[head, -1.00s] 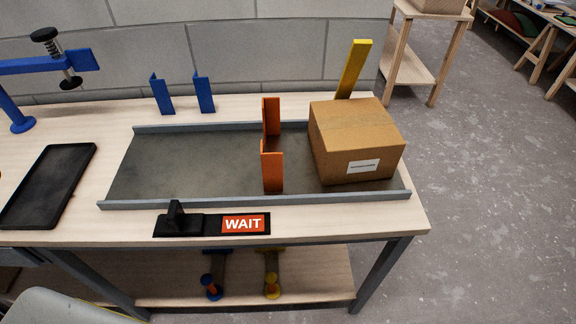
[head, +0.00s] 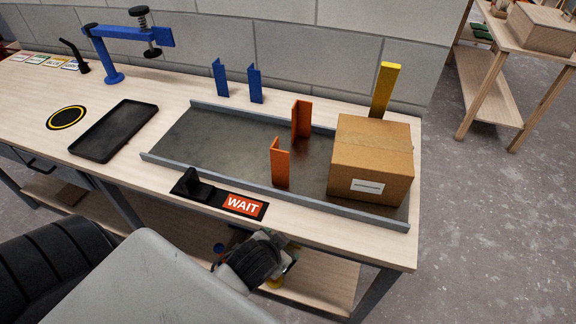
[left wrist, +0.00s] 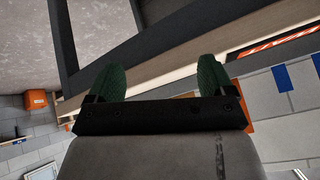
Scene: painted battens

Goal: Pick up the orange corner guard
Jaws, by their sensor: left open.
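Two upright orange corner guards stand in the grey tray: one farther back (head: 302,118), one nearer the front rail (head: 280,165). Both are left of the cardboard box (head: 370,160). My left gripper shows in the left wrist view (left wrist: 165,65), its two green fingers apart with nothing between them. In the head view my left wrist (head: 255,262) is low, in front of the table's front edge, below the WAIT sign; its fingers are hard to make out there. My right gripper is not in view.
The tray (head: 215,128) has low side rails. The WAIT sign (head: 244,205) and a black lever block (head: 192,186) lie along the front edge. Two blue guards (head: 255,85) and a yellow post (head: 385,90) stand behind. A black tray (head: 115,130) lies left.

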